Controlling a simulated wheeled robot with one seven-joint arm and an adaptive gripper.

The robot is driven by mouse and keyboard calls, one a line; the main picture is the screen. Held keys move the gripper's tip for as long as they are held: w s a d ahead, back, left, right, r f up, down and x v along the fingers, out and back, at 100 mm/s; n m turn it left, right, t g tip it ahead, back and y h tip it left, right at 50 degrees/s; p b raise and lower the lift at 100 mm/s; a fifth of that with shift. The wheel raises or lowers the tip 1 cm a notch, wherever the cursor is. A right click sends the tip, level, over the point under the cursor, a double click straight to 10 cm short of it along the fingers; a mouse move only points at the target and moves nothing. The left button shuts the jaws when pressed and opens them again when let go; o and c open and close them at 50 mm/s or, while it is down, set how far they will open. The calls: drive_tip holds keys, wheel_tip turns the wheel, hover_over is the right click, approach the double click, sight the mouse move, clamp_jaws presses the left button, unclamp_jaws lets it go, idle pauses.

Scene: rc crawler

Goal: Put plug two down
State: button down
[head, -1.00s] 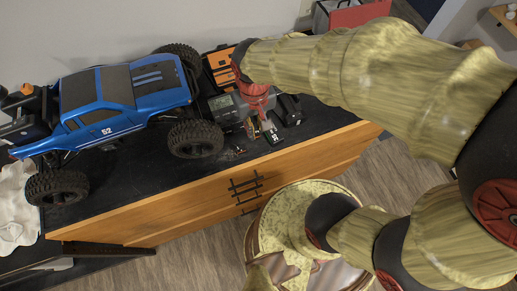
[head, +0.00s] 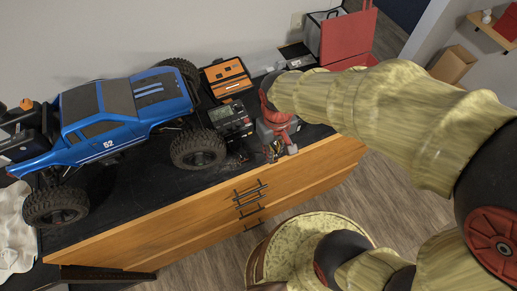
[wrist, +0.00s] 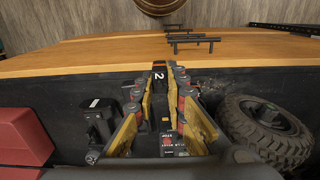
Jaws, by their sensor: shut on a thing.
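Plug two, a small dark piece marked with a white 2 (wrist: 159,74), shows in the wrist view between the tips of my gripper (wrist: 163,85). The gripper is shut on it. In the head view my gripper (head: 277,149) is low over the front part of the dark bench top, right of the blue truck. The plug is too small and too covered there to make out clearly. I cannot tell whether it touches the bench top.
The blue truck (head: 120,110) stands on the left, its tyre (wrist: 266,128) right of my gripper in the wrist view. A dark device (head: 231,118) and an orange-black case (head: 225,77) lie behind. A black item (wrist: 98,118) with a white label stands left of my fingers.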

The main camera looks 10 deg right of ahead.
drive_tip(key=w+a+f, duration=0.1)
drive_tip(key=w+f, duration=0.1)
drive_tip(key=w+a+f, duration=0.1)
drive_tip(key=w+f, duration=0.1)
drive_tip(key=w+a+f, duration=0.1)
drive_tip(key=w+f, duration=0.1)
drive_tip(key=shift+w+a+f, duration=0.15)
drive_tip(key=shift+w+f, duration=0.2)
drive_tip(key=shift+w+a+f, duration=0.1)
drive_tip(key=shift+w+f, duration=0.05)
drive_tip(key=shift+f, duration=0.75)
drive_tip(key=shift+w+a+f, duration=0.1)
drive_tip(key=shift+f, duration=0.8)
drive_tip(key=shift+d+f, duration=0.1)
drive_tip(key=c, duration=2.3)
unclamp_jaws()
drive_tip(key=shift+f, duration=0.1)
drive_tip(key=o, duration=0.5)
